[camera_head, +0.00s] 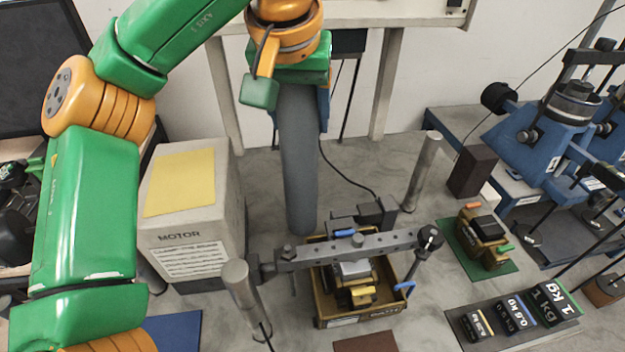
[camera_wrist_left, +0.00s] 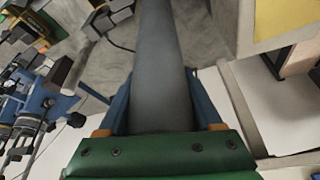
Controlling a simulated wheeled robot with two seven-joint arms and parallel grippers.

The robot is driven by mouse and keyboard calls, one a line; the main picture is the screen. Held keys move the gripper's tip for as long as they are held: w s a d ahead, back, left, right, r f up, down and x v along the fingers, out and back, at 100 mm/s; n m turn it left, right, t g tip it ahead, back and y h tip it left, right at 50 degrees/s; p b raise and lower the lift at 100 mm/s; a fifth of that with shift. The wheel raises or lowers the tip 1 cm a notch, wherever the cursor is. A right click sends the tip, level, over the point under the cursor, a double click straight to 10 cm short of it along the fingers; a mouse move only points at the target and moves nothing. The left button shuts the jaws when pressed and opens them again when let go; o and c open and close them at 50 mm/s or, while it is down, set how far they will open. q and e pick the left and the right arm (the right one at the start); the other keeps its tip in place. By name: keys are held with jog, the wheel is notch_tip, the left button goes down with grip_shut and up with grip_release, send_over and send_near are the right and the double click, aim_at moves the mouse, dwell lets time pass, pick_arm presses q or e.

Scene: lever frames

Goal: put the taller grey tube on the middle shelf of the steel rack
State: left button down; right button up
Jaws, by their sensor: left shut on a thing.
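A long dark-grey tube (camera_head: 298,165) hangs upright below my left gripper (camera_head: 300,92) in the head view, its rounded lower end above or behind the lever frame. In the left wrist view the same tube (camera_wrist_left: 157,50) runs away between the blue fingers, which close on it from both sides. Its upper end is hidden in the gripper. I cannot compare its length, as no second such tube is clear. I cannot make out the steel rack or its middle shelf for sure. My right gripper is not in view.
A grey motor box (camera_head: 192,235) with a yellow top stands left of the tube. A lever beam (camera_head: 340,248) between metal posts crosses above a wooden tray (camera_head: 360,320). Labelled weights (camera_head: 515,310) and blue machines (camera_head: 560,130) stand right. A pale stand (camera_head: 390,75) is behind.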

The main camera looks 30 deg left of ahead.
aim_at(300, 167)
pick_arm(q)
jog(key=f, duration=0.4)
jog(key=shift+w+a+f, duration=0.15)
jog(key=shift+w+f, duration=0.1)
jog(key=shift+f, duration=0.45)
jog(key=shift+s, duration=0.1)
jog(key=shift+f, duration=0.15)
jog(key=shift+c, duration=0.3)
grip_release()
